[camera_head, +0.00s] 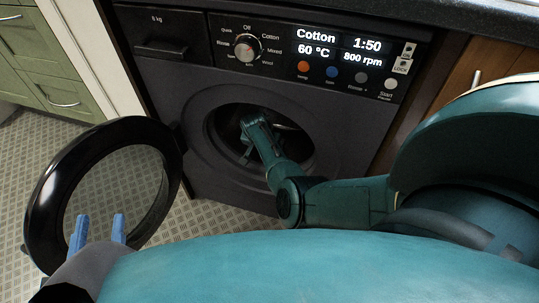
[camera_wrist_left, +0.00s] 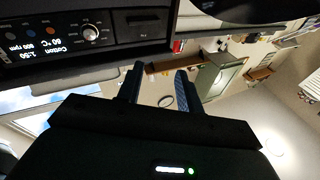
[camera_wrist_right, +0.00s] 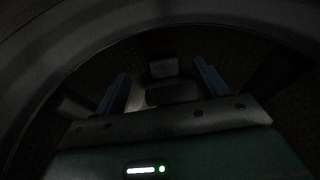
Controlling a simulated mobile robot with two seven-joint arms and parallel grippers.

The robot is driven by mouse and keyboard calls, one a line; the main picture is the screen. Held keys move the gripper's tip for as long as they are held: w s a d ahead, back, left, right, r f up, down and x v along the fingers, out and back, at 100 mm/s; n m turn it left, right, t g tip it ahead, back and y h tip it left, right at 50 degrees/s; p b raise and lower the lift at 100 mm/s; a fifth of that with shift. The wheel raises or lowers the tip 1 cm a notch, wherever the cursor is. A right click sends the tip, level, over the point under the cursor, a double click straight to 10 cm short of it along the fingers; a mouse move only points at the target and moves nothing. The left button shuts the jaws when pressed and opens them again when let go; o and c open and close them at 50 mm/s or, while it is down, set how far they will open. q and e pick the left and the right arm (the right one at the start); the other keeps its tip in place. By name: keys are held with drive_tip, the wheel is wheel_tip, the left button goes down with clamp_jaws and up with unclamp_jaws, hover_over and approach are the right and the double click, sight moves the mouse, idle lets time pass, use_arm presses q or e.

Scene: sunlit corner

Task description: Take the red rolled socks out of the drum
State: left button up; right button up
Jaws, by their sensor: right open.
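The washing machine's drum (camera_head: 292,137) is open at the front. My right arm reaches into it, and my right gripper (camera_wrist_right: 160,74) is inside with its two blue fingers apart. In the head view the right gripper's fingers are mostly hidden in the dark opening. The red rolled socks cannot be made out for sure; the right wrist view is very dark, with only a faint reddish patch beyond the fingers. A pale block shape shows between the fingers, but I cannot tell what it is. My left gripper (camera_head: 100,219) is open and empty in front of the door.
The round black door (camera_head: 163,133) stands swung open to the left, close to my left gripper. The control panel (camera_head: 340,57) is above the drum. Green drawers (camera_head: 50,60) stand at the far left and a wooden cabinet (camera_head: 470,68) at the right. Patterned floor shows at left.

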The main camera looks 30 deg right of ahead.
drive_tip(key=b+x, duration=0.4)
drive_tip(key=x, duration=0.2)
drive_tip(key=shift+f, duration=0.1)
drive_tip(key=shift+w+d+f+b, duration=0.1)
drive_tip(key=shift+d+f+b, duration=0.1)
drive_tip(key=shift+f+b, duration=0.35)
drive_tip(key=b+x, duration=0.4)
drive_tip(key=shift+d+f+b, duration=0.15)
drive_tip(key=shift+f+b, duration=0.05)
drive_tip(key=shift+b, duration=0.15)
use_arm(q)
wheel_tip(320, 180, up, 8)
drive_tip(key=m+t+h, duration=0.1)
drive_tip(key=m+h, duration=0.6)
drive_tip(key=h, duration=0.1)
drive_tip(key=shift+w+f+t+h, duration=0.15)
drive_tip(key=shift+t+h, duration=0.15)
drive_tip(key=shift+h, duration=0.1)
drive_tip(key=shift+a, duration=0.1)
use_arm(e)
drive_tip(key=shift+c, duration=0.4)
drive_tip(key=c, duration=0.6)
